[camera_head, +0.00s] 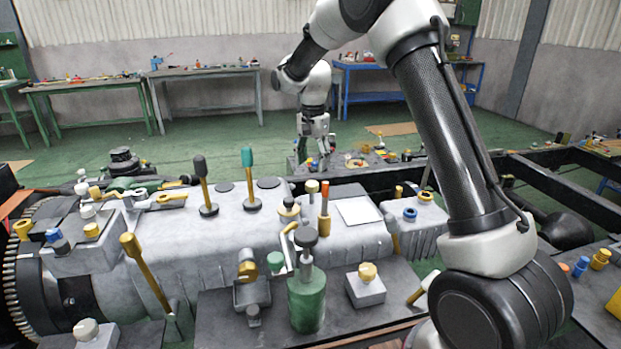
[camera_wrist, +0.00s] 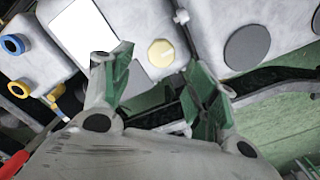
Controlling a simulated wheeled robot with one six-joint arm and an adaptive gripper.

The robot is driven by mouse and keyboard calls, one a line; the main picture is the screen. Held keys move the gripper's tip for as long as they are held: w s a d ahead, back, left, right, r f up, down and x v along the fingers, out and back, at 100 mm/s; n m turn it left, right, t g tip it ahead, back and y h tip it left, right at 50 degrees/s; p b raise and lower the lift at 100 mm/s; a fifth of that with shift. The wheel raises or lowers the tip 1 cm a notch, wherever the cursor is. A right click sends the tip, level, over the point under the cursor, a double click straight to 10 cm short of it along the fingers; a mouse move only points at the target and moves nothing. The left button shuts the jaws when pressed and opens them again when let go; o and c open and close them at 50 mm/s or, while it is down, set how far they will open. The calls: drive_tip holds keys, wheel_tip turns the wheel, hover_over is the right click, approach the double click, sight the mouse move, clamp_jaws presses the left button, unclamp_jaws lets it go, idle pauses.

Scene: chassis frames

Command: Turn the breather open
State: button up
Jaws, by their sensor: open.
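I cannot tell for sure which fitting is the breather. A round cream-yellow cap (camera_wrist: 161,53) sits on the grey housing in the wrist view, beside a white plate. In the head view, a post with a cream cap (camera_head: 312,187) and a short knob (camera_head: 289,206) stand left of the white plate (camera_head: 358,210). My gripper (camera_head: 316,164) hangs beyond the far side of the housing. In the wrist view my gripper (camera_wrist: 165,80) is open, with green-padded fingers apart and nothing held. The cap appears beyond the fingertips, apart from them.
Two levers, one black-knobbed (camera_head: 200,165) and one teal-knobbed (camera_head: 247,157), rise from the housing. Dark chassis rails (camera_head: 560,200) run at the right. Dark discs (camera_wrist: 247,46) lie flat on the housing.

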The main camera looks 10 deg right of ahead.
sight(312, 183)
drive_tip(key=shift+w+a+f, duration=0.1)
drive_tip(key=shift+w+f, duration=0.05)
drive_tip(key=shift+f, duration=0.3)
wheel_tip(312, 183, down, 7)
drive_tip(key=shift+f, duration=0.1)
drive_tip(key=c, duration=1)
